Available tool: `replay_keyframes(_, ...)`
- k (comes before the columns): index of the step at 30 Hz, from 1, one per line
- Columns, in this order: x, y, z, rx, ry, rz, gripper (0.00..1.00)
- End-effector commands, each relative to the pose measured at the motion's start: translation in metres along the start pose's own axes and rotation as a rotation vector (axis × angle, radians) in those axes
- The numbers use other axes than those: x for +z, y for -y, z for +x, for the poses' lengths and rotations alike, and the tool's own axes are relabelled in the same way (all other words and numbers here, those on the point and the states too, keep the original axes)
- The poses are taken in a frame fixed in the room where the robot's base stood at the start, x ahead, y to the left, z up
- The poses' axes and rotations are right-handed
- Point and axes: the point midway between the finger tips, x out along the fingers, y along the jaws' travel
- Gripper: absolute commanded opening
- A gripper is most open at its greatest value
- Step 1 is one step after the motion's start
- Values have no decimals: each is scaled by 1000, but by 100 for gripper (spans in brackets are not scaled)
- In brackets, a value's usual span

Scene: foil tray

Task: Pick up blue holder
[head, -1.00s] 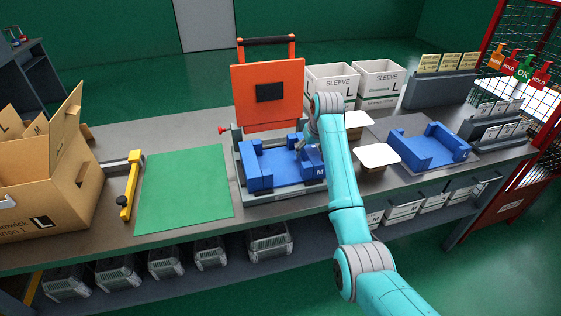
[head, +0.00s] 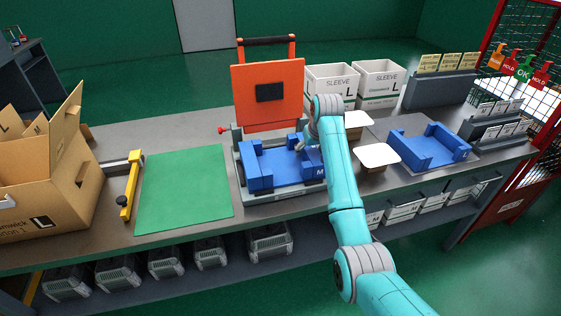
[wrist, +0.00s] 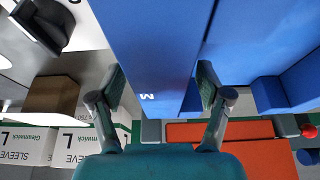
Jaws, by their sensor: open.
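A blue holder marked M (head: 290,166) sits in the grey base of the press-like fixture, below its raised orange lid. A second blue holder (head: 428,150) lies on the right part of the bench. My gripper (head: 308,146) is at the right end of the M holder, partly hidden by my arm. In the wrist view, my open gripper (wrist: 160,82) has one finger on each side of the M holder's blue wall (wrist: 150,50). I cannot tell whether the fingers touch it.
The orange lid (head: 285,110) stands upright behind the M holder. A white-topped box (head: 377,156) is close right of my arm. White sleeve bins (head: 380,80) stand behind. The green mat (head: 185,193) at left is clear; a cardboard box (head: 40,185) stands beyond it.

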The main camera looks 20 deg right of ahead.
Motion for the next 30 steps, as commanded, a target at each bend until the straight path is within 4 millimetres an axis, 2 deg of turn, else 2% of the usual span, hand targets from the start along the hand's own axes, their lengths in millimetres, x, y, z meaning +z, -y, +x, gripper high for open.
replay_keyframes(2, 0, 0, 0, 0, 0, 0, 75)
replay_keyframes(11, 0, 0, 0, 0, 0, 0, 0)
replay_keyframes(22, -4, 0, -7, 0, -4, 0, 0)
replay_keyframes(26, -11, 0, -23, 0, -6, 0, 0)
replay_keyframes(30, -21, 0, -48, 0, -5, 0, 0)
